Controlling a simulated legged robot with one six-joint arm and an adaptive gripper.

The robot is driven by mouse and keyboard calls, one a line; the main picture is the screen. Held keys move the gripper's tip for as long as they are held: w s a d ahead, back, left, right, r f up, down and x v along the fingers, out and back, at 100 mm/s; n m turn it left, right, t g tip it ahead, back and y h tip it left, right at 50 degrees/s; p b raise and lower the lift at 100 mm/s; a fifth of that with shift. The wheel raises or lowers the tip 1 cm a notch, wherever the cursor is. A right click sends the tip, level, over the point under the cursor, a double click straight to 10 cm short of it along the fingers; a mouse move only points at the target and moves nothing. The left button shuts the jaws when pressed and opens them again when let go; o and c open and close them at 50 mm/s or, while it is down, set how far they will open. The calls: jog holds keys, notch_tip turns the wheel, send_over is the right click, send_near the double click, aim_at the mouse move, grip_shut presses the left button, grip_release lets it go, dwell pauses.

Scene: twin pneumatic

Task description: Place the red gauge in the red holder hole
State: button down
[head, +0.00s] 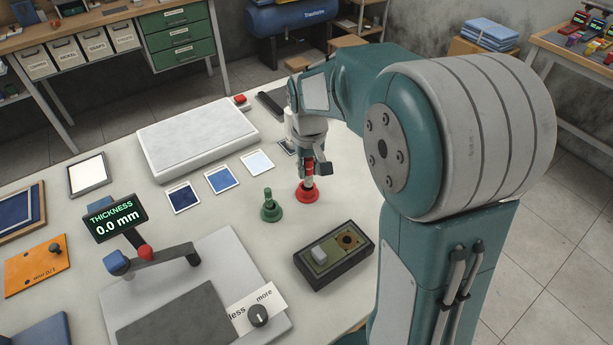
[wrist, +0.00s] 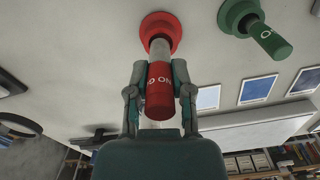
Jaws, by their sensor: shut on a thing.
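The red gauge (wrist: 159,98) has a red handle with white lettering and a pale grey shaft. My gripper (wrist: 159,72) is shut on it, with one finger on each side. The shaft's far end meets the red holder (wrist: 152,22), a flared red piece on the table. The hole is hidden, and I cannot tell how deep the shaft is in it. In the head view, my gripper (head: 308,164) holds the gauge about upright directly above the red holder (head: 302,195).
A green gauge (head: 268,194) stands in its green holder (head: 271,212) left of the red one. A dark box (head: 335,262) lies in front. Blue sample cards (head: 222,180) and a pale slab (head: 195,137) lie behind and left. A thickness display (head: 114,218) stands at left.

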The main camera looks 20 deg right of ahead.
aim_at(307, 178)
jog(key=shift+w+f, duration=0.2)
jog(key=shift+f, duration=0.1)
notch_tip(307, 178, down, 3)
jog(key=shift+w+a+f, duration=0.1)
jog(key=shift+a+f, duration=0.05)
jog(key=c, duration=0.5)
grip_release()
